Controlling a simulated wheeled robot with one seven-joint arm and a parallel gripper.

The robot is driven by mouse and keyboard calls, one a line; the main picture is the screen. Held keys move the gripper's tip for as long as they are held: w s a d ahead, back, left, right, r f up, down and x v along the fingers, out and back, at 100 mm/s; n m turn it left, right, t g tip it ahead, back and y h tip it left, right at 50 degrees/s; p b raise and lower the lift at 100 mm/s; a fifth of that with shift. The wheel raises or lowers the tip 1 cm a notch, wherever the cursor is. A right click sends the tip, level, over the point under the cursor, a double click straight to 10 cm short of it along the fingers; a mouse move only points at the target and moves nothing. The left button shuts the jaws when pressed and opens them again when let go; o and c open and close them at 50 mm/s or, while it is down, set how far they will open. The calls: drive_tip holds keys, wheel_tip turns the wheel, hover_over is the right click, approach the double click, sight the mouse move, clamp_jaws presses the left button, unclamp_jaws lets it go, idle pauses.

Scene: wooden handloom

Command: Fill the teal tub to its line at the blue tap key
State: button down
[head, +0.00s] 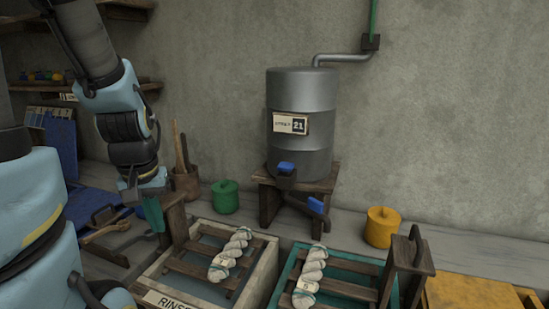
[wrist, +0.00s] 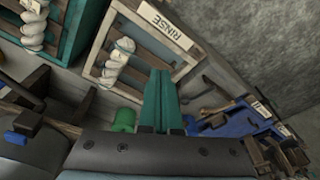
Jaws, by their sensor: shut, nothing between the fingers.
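The teal tub (head: 285,283) stands on the bench at the front, with a wooden rack and a pale twisted skein on top. Its corner also shows at the upper left of the wrist view (wrist: 72,45). I cannot make out its fill line or water level. A grey metal tank (head: 302,100) labelled 21 stands behind on a wooden stand. A blue tap key (head: 287,166) is at its base, and a second blue piece (head: 317,206) sits on a dark sloping part below. My gripper (head: 154,216) is shut and empty, pointing down left of the tank; its teal fingers show in the wrist view (wrist: 160,75).
A pale wooden tub marked RINSE (head: 172,301) with a rack and skein stands left of the teal tub. A green lidded pot (head: 225,197) and a yellow one (head: 381,227) flank the tank. Wooden posts rise beside the tubs. Blue boards (head: 92,200) and tools lie left.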

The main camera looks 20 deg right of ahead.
drive_tip(key=w+d+r+m+t+h+b, duration=0.1)
drive_tip(key=w+d+r+m, duration=0.1)
drive_tip(key=d, duration=0.7)
drive_tip(key=w+d+r+m+t+h+b, duration=0.2)
drive_tip(key=w+d+r, duration=0.2)
drive_tip(key=d+r, duration=0.3)
drive_tip(key=w+d+r+m+t+h+b, duration=0.1)
drive_tip(key=d+r, duration=0.4)
drive_tip(key=d, duration=0.8)
drive_tip(key=shift+w+d+r+m+t+h+b, duration=0.25)
drive_tip(key=shift+w+m+t+h+b, duration=0.15)
drive_tip(key=shift+w+m+h+b, duration=0.4)
drive_tip(key=shift+w, duration=0.2)
drive_tip(key=p, duration=0.3)
hover_over(287, 163)
drive_tip(key=s+a, duration=0.2)
drive_tip(key=f, duration=0.7)
drive_tip(key=shift+s+f, duration=0.1)
drive_tip(key=shift+s, duration=0.1)
wheel_tip(287, 163, down, 3)
drive_tip(key=shift+f+p, duration=0.1)
drive_tip(key=shift+p, duration=0.5)
drive_tip(key=shift+f, duration=0.4)
